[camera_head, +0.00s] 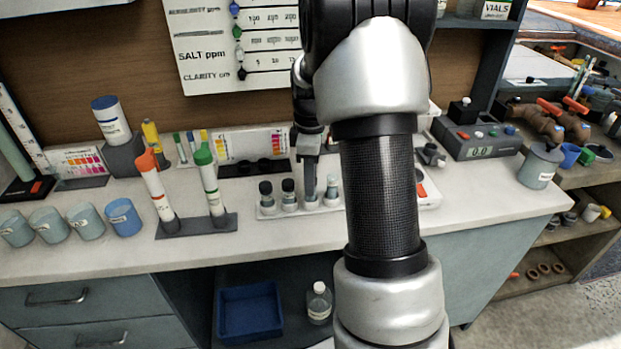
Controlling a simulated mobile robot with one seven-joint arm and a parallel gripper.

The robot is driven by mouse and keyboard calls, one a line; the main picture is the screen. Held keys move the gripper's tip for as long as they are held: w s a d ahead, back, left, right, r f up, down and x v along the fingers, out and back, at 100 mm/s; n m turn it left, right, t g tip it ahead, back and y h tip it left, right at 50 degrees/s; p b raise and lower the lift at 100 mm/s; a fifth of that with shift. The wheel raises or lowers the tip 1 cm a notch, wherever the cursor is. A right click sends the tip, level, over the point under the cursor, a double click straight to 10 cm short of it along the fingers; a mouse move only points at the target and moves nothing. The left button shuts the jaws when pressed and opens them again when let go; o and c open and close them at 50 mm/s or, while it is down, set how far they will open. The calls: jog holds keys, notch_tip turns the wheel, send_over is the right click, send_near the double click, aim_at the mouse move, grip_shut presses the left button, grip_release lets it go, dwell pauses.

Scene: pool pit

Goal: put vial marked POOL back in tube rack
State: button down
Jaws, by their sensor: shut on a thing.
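The white tube rack (275,212) stands on the counter in the middle of the view. Two dark-capped vials stand upright at its left, one at the left end (266,194) and one beside it (289,194). A paler vial (331,191) stands at its right. My gripper (310,188) points down over the rack between these vials, with its fingers shut on a vial. The fingers hide most of the held vial, and its label cannot be read. I cannot tell whether it touches the rack.
Orange-capped (158,188) and green-capped (210,182) tubes stand in a dark holder to the left. Several cups (86,222) stand further left. A grey meter (476,143) is at the back right. The counter front is clear. My arm hides the counter right of the rack.

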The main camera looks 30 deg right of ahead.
jog(key=shift+f, duration=0.25)
jog(key=c, duration=1.4)
grip_release()
jog(key=shift+r, duration=0.1)
jog(key=shift+r+p, duration=2.6)
jog(key=shift+r, duration=0.9)
